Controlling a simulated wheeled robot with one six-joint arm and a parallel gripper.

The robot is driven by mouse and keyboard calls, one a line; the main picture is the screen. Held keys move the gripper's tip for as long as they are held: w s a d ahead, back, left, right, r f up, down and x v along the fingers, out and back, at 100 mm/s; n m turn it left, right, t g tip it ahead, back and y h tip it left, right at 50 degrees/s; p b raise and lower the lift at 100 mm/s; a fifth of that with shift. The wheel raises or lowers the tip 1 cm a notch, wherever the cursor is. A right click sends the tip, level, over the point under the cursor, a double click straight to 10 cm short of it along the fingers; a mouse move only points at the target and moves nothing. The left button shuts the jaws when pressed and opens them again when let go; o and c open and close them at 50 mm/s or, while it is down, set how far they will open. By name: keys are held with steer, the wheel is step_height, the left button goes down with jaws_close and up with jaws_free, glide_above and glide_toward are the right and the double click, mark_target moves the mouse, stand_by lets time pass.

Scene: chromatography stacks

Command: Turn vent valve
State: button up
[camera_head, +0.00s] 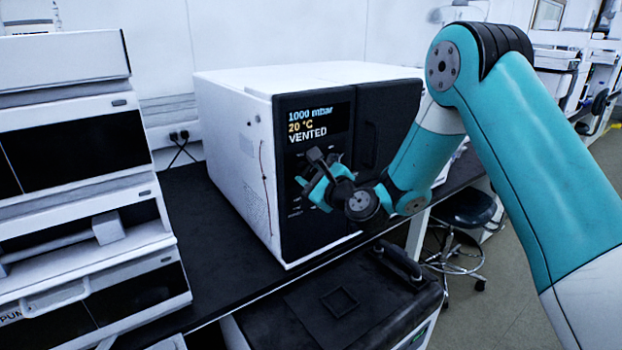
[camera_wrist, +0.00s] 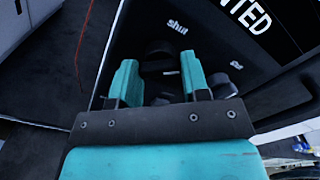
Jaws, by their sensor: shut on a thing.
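The oven-like white cabinet (camera_head: 235,150) stands on the black bench, and its dark front panel faces my arm. Its display (camera_head: 314,122) reads 1000 mbar, 20 °C and VENTED. My gripper (camera_head: 318,186) is at the panel below the display. In the wrist view, my gripper's teal fingers (camera_wrist: 160,78) are shut on a dark valve knob (camera_wrist: 160,57), one finger on each side. The printed word "shut" lies just beyond the knob; a second small label to the right is too small to read. In the head view my gripper hides most of the knob.
The cabinet's dark door (camera_head: 388,125) is closed, right of the display. A stack of white instrument modules (camera_head: 75,190) stands at the left. A dark-topped unit with a handle (camera_head: 345,310) sits low in front. A stool (camera_head: 467,210) is at the right.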

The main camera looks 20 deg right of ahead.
steer(key=n+b, duration=0.2)
steer(key=n, duration=0.3)
steer(key=shift+f+n+b, duration=0.1)
steer(key=shift+n+b, duration=1.35)
steer(key=shift+n, duration=0.95)
steer(key=o, duration=0.9)
steer(key=shift+b+v, duration=7.4)
steer(key=shift+v, duration=1.3)
